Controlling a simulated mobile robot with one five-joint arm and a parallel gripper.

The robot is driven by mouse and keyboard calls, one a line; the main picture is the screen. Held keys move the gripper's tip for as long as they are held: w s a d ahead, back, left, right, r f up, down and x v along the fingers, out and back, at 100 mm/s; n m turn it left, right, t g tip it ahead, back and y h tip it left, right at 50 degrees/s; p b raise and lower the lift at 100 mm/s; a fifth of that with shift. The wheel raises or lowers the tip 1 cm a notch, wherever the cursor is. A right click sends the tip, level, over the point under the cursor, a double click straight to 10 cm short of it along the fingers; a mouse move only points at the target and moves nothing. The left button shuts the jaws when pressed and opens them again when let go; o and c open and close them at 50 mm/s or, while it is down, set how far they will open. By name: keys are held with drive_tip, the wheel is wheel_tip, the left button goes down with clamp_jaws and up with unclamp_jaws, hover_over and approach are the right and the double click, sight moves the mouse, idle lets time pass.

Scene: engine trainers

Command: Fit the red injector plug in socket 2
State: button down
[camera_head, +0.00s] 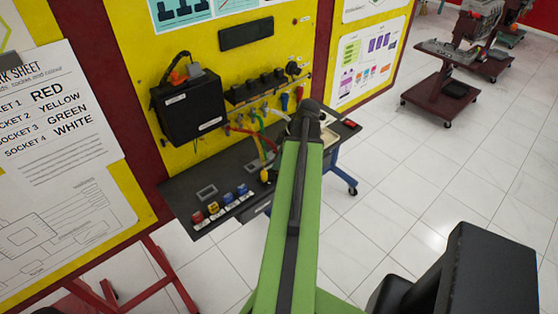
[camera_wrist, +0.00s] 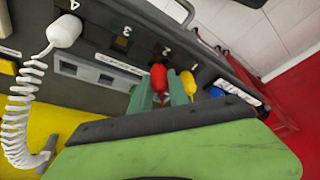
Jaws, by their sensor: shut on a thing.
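The red plug (camera_wrist: 158,77) stands between the teal fingers of my gripper (camera_wrist: 161,90) in the wrist view, and the gripper is shut on it. The plug's far end is close to the dark opening of socket 2 (camera_wrist: 164,50); I cannot tell whether it enters it. The number 2 is printed above that opening. A yellow plug (camera_wrist: 188,82) is just right of the right finger, towards socket 1 (camera_wrist: 195,63). In the head view my arm hides the gripper and the red plug.
A white plug (camera_wrist: 64,31) with a coiled cord is by socket 4. Socket 3 (camera_wrist: 121,44) looks empty. A dark shelf (camera_head: 178,190) carries several small coloured parts. The work sheet (camera_head: 55,130) lists socket 1 red and socket 2 yellow. Coloured leads hang below the socket row (camera_head: 258,86).

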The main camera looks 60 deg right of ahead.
drive_tip(key=shift+f+b, duration=0.9)
idle(0.3)
drive_tip(key=c, duration=1.5)
unclamp_jaws()
drive_tip(key=shift+r, duration=0.1)
drive_tip(key=p+v, duration=0.5)
drive_tip(key=shift+w+r, duration=0.1)
drive_tip(key=shift+r, duration=0.25)
drive_tip(key=shift+f, duration=0.1)
drive_tip(key=shift+r+p, duration=0.9)
drive_tip(key=shift+p, duration=0.15)
